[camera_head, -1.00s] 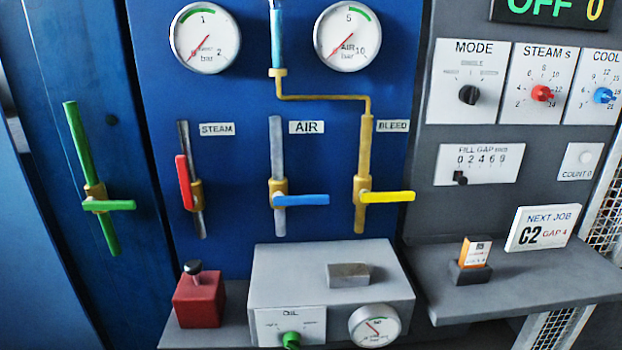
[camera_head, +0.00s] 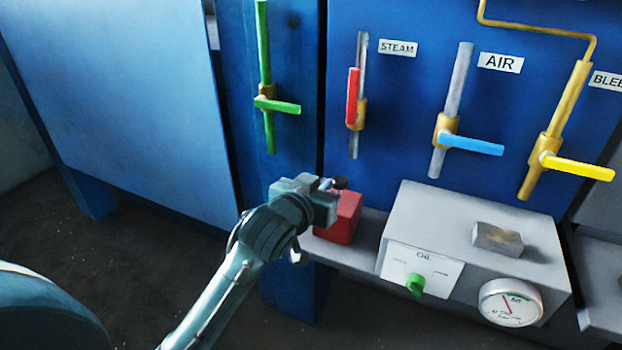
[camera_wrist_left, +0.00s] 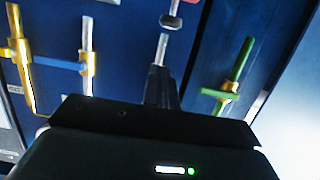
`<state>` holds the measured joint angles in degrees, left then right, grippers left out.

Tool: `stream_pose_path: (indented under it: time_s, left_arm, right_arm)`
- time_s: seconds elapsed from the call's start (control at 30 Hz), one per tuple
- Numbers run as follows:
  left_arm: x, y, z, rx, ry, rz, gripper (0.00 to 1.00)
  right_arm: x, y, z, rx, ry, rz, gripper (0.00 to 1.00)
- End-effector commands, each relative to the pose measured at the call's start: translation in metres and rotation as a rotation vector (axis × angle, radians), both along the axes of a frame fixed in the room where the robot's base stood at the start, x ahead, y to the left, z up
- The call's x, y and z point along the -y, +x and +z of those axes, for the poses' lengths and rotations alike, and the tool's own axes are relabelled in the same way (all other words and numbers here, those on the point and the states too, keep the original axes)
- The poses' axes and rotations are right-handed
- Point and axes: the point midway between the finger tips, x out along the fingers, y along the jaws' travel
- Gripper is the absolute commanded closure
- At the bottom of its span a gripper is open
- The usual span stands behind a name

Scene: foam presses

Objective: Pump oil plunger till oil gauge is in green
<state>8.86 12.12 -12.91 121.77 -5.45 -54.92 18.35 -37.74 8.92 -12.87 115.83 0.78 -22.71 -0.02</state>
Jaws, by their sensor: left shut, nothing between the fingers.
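The oil plunger is a red block (camera_head: 342,220) with a black knob (camera_head: 340,183) on top, on the grey shelf left of the oil box. My left gripper (camera_head: 328,184) is at the knob's height, its fingertips close beside it. I cannot tell whether they touch. In the left wrist view its dark fingers (camera_wrist_left: 160,88) are together and empty. The oil gauge (camera_head: 510,303) is on the front of the grey oil box (camera_head: 430,215). Its red needle points up and left, outside the green arc at upper right. My right gripper is not in view.
A green knob (camera_head: 415,285) is on the oil box's front and a grey block (camera_head: 497,238) on its top. Behind are the red steam handle (camera_head: 352,97), blue air handle (camera_head: 472,145), yellow bleed handle (camera_head: 578,167) and green handle (camera_head: 277,105).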

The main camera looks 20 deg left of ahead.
Motion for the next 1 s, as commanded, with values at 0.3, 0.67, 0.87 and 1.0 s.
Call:
stream_pose_path:
  time_s: [0.3, 0.67, 0.87, 1.0]
  left_arm:
    - [-0.002, 0.005, 0.017, 0.022, -0.006, 0.014, 1.0]
    - [-0.002, 0.02, 0.013, 0.02, -0.006, 0.014, 1.0]
    - [-0.001, 0.057, 0.005, 0.02, -0.006, 0.015, 1.0]
    - [0.0, 0.084, -0.002, 0.021, -0.005, 0.015, 1.0]
  right_arm:
    - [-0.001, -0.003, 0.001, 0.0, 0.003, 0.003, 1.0]
    - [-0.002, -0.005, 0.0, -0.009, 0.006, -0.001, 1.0]
    - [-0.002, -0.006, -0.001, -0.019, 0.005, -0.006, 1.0]
    - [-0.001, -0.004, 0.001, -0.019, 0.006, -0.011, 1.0]
